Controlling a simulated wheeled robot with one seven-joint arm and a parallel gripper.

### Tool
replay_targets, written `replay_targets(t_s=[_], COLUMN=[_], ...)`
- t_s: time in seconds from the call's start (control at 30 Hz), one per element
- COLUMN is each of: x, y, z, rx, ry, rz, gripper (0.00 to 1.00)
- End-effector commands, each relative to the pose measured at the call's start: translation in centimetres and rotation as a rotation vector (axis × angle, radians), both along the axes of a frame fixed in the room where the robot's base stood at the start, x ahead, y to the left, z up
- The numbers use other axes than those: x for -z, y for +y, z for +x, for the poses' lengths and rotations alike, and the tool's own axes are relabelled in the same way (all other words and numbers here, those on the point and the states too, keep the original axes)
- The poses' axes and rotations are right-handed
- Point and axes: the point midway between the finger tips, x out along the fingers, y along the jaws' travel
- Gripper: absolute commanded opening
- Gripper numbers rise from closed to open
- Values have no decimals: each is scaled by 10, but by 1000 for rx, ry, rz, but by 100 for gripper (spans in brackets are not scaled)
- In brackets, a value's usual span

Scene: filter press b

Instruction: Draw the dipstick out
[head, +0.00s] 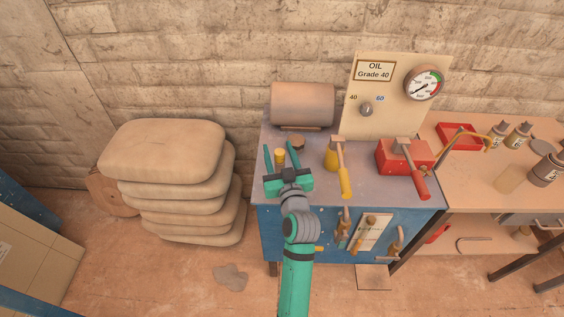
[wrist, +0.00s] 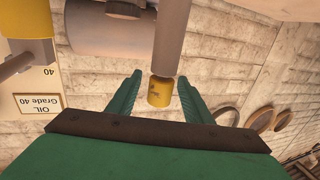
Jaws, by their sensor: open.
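A short yellow cylinder, which looks like the dipstick's grip (head: 280,155), stands near the back left of the blue cabinet's top (head: 318,194). In the wrist view, which is upside down, the yellow grip (wrist: 160,95) sits at the end of a thick grey tube (wrist: 170,45). The rest of the dipstick is hidden. My gripper (head: 282,158) is open, with one finger on each side of the yellow grip. In the wrist view, gaps show between the grip and both fingers of my gripper (wrist: 160,82).
A tan tank (head: 302,104) and an oil panel (head: 388,112) with a gauge stand behind. A yellow hand pump (head: 333,155) and a red lever box (head: 398,158) are to the right. Stacked sacks (head: 165,150) stand left; a bench (head: 480,182) stands right.

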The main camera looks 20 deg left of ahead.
Motion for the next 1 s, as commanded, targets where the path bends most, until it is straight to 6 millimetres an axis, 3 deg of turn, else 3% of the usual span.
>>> replay_targets(t_s=[0.2,0.57,0.77,1.0], x=[0,0,0,-3], y=[11,13,13,13], z=[17,21,21,21], rx=[-1,0,0,0], ry=[0,0,1,-1], rz=[0,0,1,1], gripper=[46,46,3,1])
